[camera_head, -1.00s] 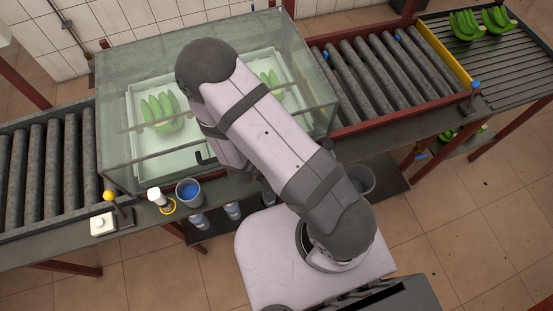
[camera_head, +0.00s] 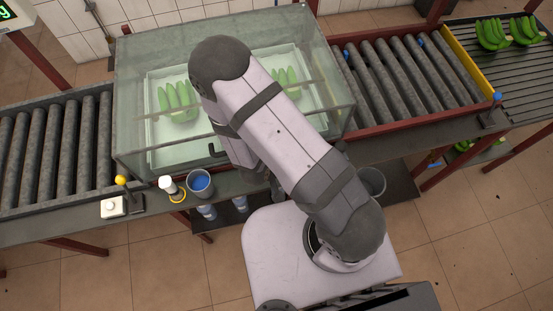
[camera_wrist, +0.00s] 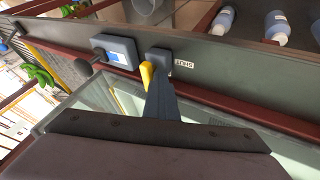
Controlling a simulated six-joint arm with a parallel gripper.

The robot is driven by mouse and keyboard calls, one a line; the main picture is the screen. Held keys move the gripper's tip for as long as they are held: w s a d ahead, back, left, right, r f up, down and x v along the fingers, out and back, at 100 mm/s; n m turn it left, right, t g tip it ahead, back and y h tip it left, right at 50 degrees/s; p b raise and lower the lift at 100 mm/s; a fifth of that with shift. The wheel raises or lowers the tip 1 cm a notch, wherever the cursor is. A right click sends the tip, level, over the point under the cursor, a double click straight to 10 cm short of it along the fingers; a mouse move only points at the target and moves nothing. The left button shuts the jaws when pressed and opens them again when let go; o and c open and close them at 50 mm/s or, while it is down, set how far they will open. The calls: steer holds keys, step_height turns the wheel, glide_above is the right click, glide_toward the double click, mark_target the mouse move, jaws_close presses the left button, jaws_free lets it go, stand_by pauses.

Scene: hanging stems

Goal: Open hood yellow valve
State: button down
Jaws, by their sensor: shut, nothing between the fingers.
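In the wrist view a small yellow handle (camera_wrist: 147,75) shows at the dark rail, in front of a blue-grey block (camera_wrist: 158,61) with a white label beside it. It looks like the yellow valve. My gripper (camera_wrist: 160,84) reaches up from the lower edge as a dark, narrow wedge, its tip right beside the yellow handle. I cannot tell whether they touch. The fingers are shut with nothing between them. In the head view my own arm hides the gripper and this handle. The clear hood (camera_head: 150,60) stands over a pale tray with green bananas.
A blue box with a dark ball-knob lever (camera_wrist: 84,66) sits beside the handle on the rail. Bottles (camera_wrist: 277,28) stand beyond it.

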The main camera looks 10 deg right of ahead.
steer(key=a+p, duration=0.1)
steer(key=a, duration=0.1)
steer(key=a+p, duration=0.1)
steer(key=a, duration=0.1)
steer(key=shift+w+r+p, duration=0.2)
steer(key=shift+r+p, duration=0.05)
steer(key=shift+p, duration=0.05)
steer(key=shift+a+r+b, duration=0.1)
steer(key=shift+a+b, duration=0.15)
steer(key=shift+b, duration=0.1)
steer(key=v, duration=0.9)
steer(key=shift+s, duration=0.2)
steer(key=shift+d+r, duration=0.1)
